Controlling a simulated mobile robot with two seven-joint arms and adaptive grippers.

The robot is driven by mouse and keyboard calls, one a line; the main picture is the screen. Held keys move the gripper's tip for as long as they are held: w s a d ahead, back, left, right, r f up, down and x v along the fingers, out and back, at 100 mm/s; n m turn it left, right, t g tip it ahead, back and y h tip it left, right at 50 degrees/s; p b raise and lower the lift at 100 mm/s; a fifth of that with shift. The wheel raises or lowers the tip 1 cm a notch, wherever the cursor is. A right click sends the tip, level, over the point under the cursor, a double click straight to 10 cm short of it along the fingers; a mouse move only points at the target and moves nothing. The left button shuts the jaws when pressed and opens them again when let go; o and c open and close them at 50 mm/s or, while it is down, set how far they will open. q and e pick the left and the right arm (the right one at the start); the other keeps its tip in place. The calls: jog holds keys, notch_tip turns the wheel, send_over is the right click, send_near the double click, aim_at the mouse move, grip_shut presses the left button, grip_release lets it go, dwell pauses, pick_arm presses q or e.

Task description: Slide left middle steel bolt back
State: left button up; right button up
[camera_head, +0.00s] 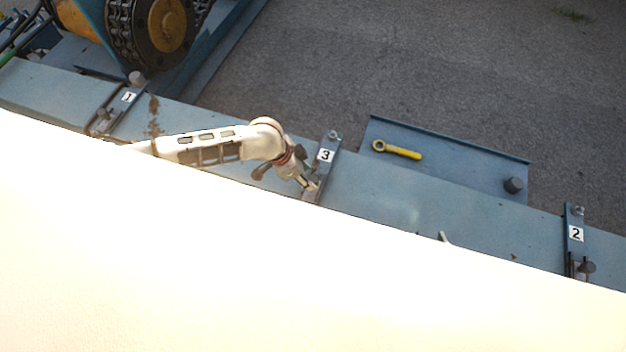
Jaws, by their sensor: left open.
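My left gripper (309,186) is open at the near end of the middle bracket, labelled 3 (326,155). Its fingers are very close to the bracket's metal parts; whether they touch is too small to tell. The bracket sits across the blue beam (390,195), with a grey bolt head (334,134) at its far end. The sliding bolt of this bracket is mostly hidden by my gripper and wrist. A dark brown knob-like part (260,172) shows beside my wrist. My right gripper is not recognisable in this view.
Bracket 1 (128,97) is at the left and bracket 2 (576,233) at the right. A yellow eye-ended tool (402,152) lies on a blue plate (455,168) behind the beam. A chain reel (150,30) stands upper left. A large white surface hides the foreground.

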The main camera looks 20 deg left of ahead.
pick_arm(q)
jog(key=b+x, duration=0.1)
jog(key=x, duration=0.4)
jog(key=shift+w, duration=0.1)
pick_arm(e)
jog(key=shift+s+f, duration=0.2)
jog(key=shift+f, duration=0.85)
pick_arm(q)
jog(key=shift+w, duration=0.1)
grip_shut()
pick_arm(e)
jog(key=shift+w+r, duration=0.15)
